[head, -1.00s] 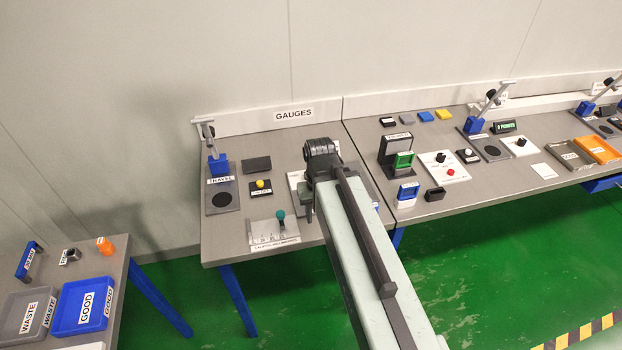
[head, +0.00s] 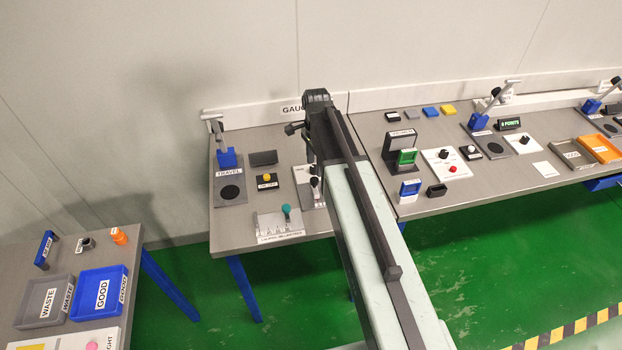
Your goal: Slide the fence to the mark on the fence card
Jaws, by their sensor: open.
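My gripper (head: 294,128) is at the far end of my arm, above the back of the gauges bench. It is small, dark and partly hidden by my wrist, and nothing shows held in it. A pale scale plate (head: 268,224) with a teal knob (head: 286,210) stands at the bench's front edge, apart from my gripper. Behind it to the right, a white and grey plate (head: 303,176) with a dark knob (head: 315,183) is partly hidden by my arm. I cannot tell which of these carries the fence, and I cannot make out a fence card.
A travel gauge (head: 229,185) with a blue block stands at the bench's left. A yellow button box (head: 267,179) and a dark block (head: 263,158) sit between. The right bench (head: 385,131) holds several devices. Blue GOOD (head: 99,294) and grey WASTE (head: 43,301) trays are lower left.

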